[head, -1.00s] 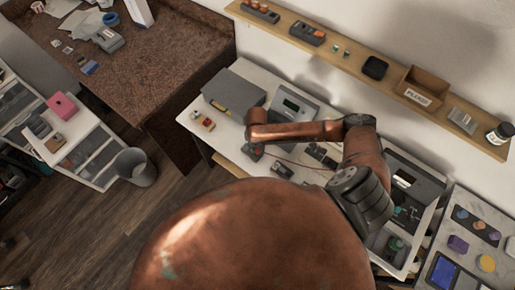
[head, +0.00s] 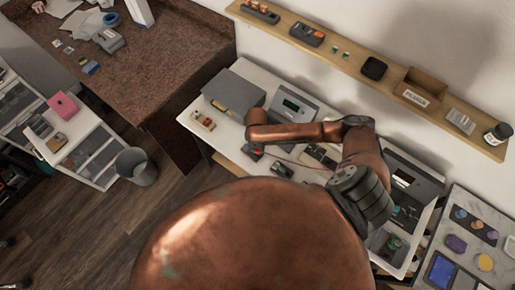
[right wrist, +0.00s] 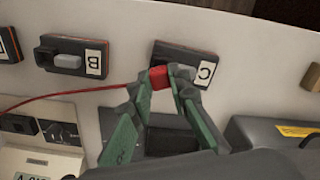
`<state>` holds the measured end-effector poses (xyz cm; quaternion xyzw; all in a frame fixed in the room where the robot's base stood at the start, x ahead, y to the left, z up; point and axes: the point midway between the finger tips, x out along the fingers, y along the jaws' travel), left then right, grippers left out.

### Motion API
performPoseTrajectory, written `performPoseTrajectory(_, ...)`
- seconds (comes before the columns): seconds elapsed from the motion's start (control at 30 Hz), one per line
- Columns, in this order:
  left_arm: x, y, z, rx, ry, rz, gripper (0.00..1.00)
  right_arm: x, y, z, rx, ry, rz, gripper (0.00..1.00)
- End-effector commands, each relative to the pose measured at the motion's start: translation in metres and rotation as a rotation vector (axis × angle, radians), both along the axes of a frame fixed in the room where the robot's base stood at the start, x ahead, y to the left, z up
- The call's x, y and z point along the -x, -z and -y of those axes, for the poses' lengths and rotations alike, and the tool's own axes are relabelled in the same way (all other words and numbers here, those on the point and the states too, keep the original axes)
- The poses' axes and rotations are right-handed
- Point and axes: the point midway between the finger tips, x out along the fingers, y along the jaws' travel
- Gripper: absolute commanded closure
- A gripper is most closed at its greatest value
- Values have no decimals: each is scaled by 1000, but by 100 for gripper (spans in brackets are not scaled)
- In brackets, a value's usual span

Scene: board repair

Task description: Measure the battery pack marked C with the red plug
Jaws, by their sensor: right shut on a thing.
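The battery pack marked C (right wrist: 188,60) is a dark block with a white letter label, on the bench in the right wrist view. My right gripper (right wrist: 173,80) has green fingers shut on the red plug (right wrist: 159,78). The plug is at the near edge of pack C, beside its grey block; I cannot tell whether it touches a contact. A red lead (right wrist: 70,93) runs left from it. The meter (right wrist: 40,140) is partly in view at lower left; its reading is cut off. In the head view my arm hides much of the gripper. My left gripper is not in view.
The pack marked B (right wrist: 72,57) lies left of C, with another pack (right wrist: 8,45) at the edge. A grey case (head: 233,92) stands behind on the bench. A narrow shelf (head: 350,66) runs along the wall above. Bare bench shows between the packs.

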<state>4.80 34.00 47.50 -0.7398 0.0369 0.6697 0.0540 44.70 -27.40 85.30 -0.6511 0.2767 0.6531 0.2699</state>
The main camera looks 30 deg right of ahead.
Motion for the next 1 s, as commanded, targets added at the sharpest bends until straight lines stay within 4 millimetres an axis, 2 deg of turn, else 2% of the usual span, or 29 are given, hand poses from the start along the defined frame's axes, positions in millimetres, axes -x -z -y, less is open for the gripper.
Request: performPoseTrajectory(1.0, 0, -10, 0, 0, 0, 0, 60, 0, -1, -1, -1, 0, -1, 100)
